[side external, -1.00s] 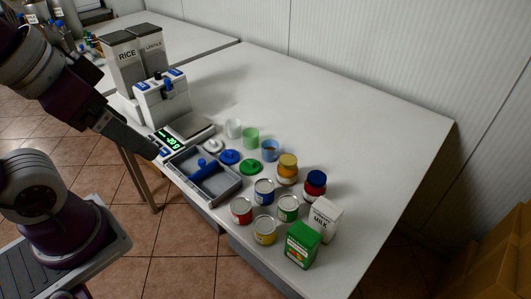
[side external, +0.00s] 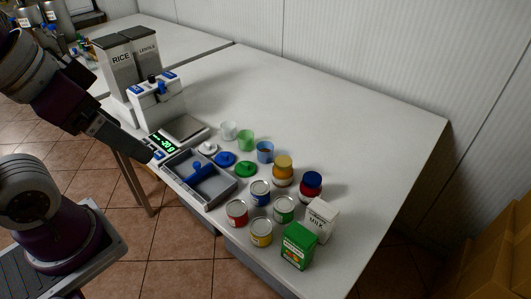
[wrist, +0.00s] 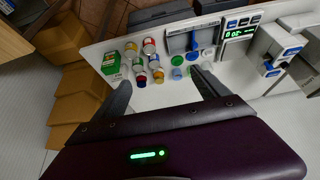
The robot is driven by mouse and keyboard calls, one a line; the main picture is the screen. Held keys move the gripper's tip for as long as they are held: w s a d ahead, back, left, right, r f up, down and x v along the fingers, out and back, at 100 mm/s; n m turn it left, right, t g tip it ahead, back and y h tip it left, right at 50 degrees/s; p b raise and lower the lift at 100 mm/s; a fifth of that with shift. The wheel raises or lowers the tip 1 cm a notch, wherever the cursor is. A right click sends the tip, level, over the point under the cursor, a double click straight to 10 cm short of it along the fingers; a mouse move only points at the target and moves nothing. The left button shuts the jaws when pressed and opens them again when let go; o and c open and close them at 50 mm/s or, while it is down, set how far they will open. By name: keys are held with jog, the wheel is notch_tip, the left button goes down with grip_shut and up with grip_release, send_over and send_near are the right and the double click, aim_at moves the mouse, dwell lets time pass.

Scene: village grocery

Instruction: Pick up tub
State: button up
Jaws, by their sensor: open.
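Three small tubs stand in a row on the white table: a white tub (side external: 228,130), a green tub (side external: 246,140) and a blue tub (side external: 265,152). In front of them lie a white lid (side external: 208,148), a blue lid (side external: 225,159) and a green lid (side external: 245,169). My gripper (side external: 150,156) is up at the left, short of the tubs in the side view. In the wrist view my gripper (wrist: 164,88) is open, its fingers wide apart and nothing held. The blue tub (wrist: 177,74) and green tub (wrist: 194,71) show near the right finger there.
A grey tray (side external: 217,193) with a blue-handled tool sits by the front edge. Several cans and jars, a milk carton (side external: 320,220) and a green box (side external: 298,246) stand to the right. A scale (side external: 184,130) and dispensers are at the left. The table behind the tubs is clear.

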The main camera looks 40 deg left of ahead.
jog(key=c, duration=0.6)
jog(key=n+g, duration=0.6)
jog(key=n, duration=1.1)
send_over(265, 150)
jog(key=s+d, duration=0.1)
notch_tip(265, 150, down, 24)
jog(key=f, duration=0.8)
jog(key=shift+s+d, duration=0.25)
jog(key=shift+s, duration=0.05)
